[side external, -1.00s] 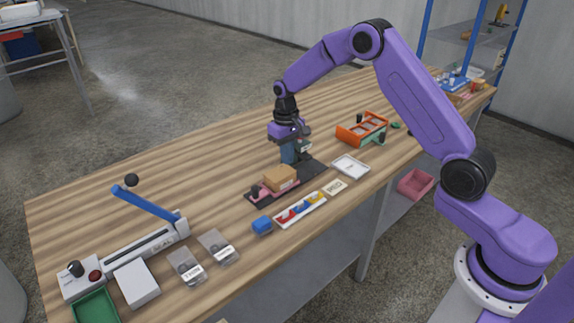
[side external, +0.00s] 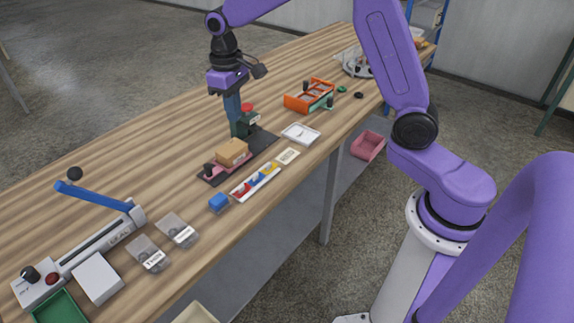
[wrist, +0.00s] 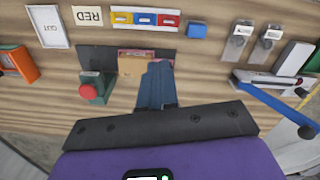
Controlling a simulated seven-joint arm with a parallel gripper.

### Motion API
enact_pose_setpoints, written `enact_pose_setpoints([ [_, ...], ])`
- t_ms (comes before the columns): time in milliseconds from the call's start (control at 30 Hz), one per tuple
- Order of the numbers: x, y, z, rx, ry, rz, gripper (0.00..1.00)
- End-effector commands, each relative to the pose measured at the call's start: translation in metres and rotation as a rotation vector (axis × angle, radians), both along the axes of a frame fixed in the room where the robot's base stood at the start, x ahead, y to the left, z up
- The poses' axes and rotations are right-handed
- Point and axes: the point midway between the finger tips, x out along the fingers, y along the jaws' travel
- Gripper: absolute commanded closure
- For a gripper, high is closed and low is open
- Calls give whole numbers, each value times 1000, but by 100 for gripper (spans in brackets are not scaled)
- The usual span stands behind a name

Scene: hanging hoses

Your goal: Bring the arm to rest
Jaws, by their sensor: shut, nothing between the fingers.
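My gripper (side external: 235,124) points down above the work table, its blue-grey fingers together and empty. In the side view its tips overlap the dark green device with a red knob (side external: 247,120); whether they touch cannot be told there. In the wrist view the gripper fingers (wrist: 159,66) are beside that device (wrist: 92,91), with a gap between them. A cardboard box (side external: 232,152) sits on a pink carriage on a dark plate, in front of the gripper. The box (wrist: 130,66) is partly hidden by the fingers in the wrist view.
A blue-handled sealer (side external: 100,235) stands at the left. An orange rack (side external: 309,96), a white tray (side external: 301,133), a strip of coloured pieces (side external: 255,181), a blue block (side external: 219,202) and clear bins (side external: 177,230) lie around. The wooden table behind the gripper is clear.

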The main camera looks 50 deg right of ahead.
Motion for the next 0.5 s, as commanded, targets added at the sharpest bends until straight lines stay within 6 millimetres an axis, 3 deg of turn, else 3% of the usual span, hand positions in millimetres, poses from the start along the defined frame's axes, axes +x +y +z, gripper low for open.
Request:
enact_pose_setpoints([
  [233,-82,29,18,5,-13,211,100],
  [500,-177,33,25,13,-24,438,100],
])
